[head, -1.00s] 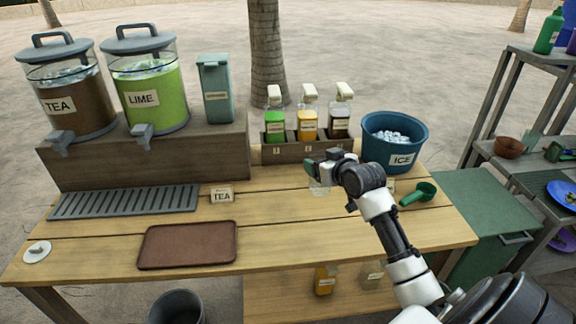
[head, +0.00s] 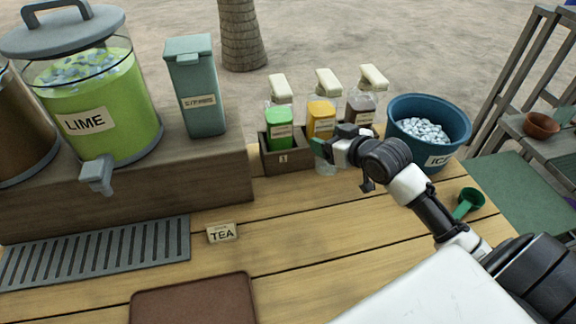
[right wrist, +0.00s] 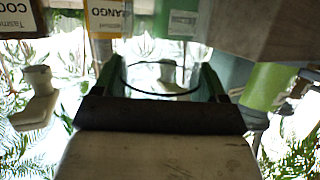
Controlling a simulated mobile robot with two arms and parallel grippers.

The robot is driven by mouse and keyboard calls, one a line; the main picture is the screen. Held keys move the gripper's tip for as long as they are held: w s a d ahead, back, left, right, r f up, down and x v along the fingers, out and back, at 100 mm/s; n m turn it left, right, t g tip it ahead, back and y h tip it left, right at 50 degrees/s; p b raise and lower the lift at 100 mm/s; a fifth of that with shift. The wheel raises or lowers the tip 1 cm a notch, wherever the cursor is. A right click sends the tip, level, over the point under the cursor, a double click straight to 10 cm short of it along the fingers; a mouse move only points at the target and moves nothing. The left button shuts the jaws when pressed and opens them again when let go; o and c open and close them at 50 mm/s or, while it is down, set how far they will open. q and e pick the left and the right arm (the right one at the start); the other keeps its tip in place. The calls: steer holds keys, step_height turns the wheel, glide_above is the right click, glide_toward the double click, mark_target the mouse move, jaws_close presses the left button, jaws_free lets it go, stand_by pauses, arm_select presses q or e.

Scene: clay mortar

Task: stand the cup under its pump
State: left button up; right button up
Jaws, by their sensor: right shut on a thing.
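A clear cup (head: 325,166) is in my right gripper (head: 322,148), which is shut on it. In the head view, the cup shows just below the fingers, in front of the yellow bottle (head: 321,117). In the right wrist view, its round rim (right wrist: 128,66) shows between the green fingers (right wrist: 160,85). Three pump bottles stand in a wooden rack (head: 288,160): green (head: 281,130), yellow and brown (head: 361,106), each with a cream pump head. The yellow one's label reads MANGO in the wrist view. Whether the cup is directly under a spout is unclear. My left gripper is out of view.
A blue ice bucket (head: 398,120) stands right of the rack, with a green scoop (head: 468,202) in front. A TEA sign (head: 222,232), a drip grate (head: 95,252) and a brown tray (head: 195,302) lie left. The lime dispenser (head: 95,110) stands behind the grate.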

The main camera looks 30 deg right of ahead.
steer(key=shift+w+a+f, duration=1.25)
steer(key=shift+f, duration=0.45)
steer(key=shift+w+a+f, duration=1.2)
steer(key=shift+w+f, duration=0.1)
steer(key=shift+f, duration=0.45)
steer(key=shift+w+a+f, duration=1.25)
steer(key=shift+f, duration=0.45)
steer(key=o, duration=0.8)
steer(key=shift+f, duration=0.1)
steer(key=shift+o, duration=0.2)
steer(key=shift+s+r, duration=0.1)
steer(key=shift+r, duration=0.1)
steer(key=v, duration=1.1)
steer(key=shift+s+p, duration=0.3)
steer(key=shift+s, duration=0.1)
steer(key=shift+r, duration=0.1)
